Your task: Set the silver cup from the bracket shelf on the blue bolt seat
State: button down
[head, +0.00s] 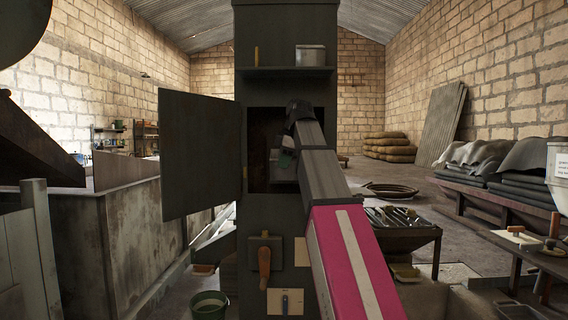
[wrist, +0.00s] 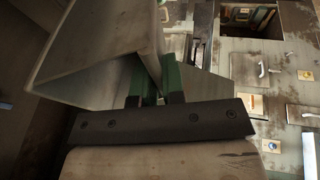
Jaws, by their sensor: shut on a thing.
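My gripper (wrist: 157,85), with green fingertips, is shut on a thin-walled, pale grey hollow piece (wrist: 95,62) in the wrist view. I cannot tell for sure whether this piece is the silver cup. In the head view my arm reaches to the dark opening of the column, and the gripper end there is dim and partly hidden by my arm. A pale plate with a blue bolt-like part (head: 285,302) is low on the column. A similar blue part (wrist: 268,146) shows in the wrist view.
The column's door (head: 200,153) stands open to the left of the opening. A wooden-handled lever (head: 264,262) sticks out below. A green bucket (head: 208,305) is on the floor; a parts tray (head: 396,219) stands right.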

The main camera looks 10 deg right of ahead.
jog(key=shift+w+d+f, duration=0.25)
jog(key=shift+w+d, duration=0.35)
jog(key=shift+w, duration=2.25)
jog(key=shift+w+d+f, duration=0.25)
jog(key=shift+w+d, duration=0.3)
jog(key=shift+w, duration=2.35)
jog(key=shift+w+d+f, duration=0.25)
jog(key=shift+w+d, duration=0.35)
jog(key=shift+w, duration=2.25)
jog(key=shift+f, duration=0.55)
jog(key=c, duration=1.1)
grip_release()
